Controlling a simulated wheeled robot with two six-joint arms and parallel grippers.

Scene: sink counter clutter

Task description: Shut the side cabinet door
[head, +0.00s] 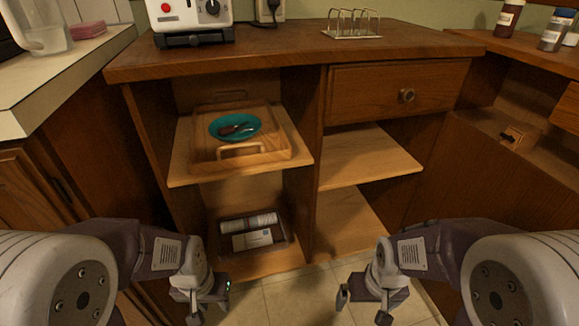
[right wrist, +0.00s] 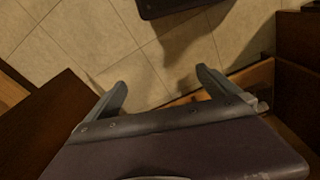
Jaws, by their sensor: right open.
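On the right, a brown wooden cabinet panel (head: 470,165) stands below the right counter, with a small handle (head: 512,137) near its top edge and a dark gap above it. It looks like a door standing partly open, though its hinge side is hard to tell. My right gripper (head: 363,308) is open and empty, low in front of the shelves and left of this panel, apart from it. In the right wrist view its two fingers (right wrist: 162,88) are spread above floor tiles. My left gripper (head: 209,311) is low in front of the lower left shelf, its fingers apart and empty.
The central cabinet has open shelves (head: 370,157) and a closed drawer (head: 395,90). A wooden tray (head: 285,155) holds a teal plate (head: 250,135). A lower tray holds a box (head: 252,240) and a roll. Another cabinet (head: 15,200) is at left. Tiled floor (head: 305,292) is clear.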

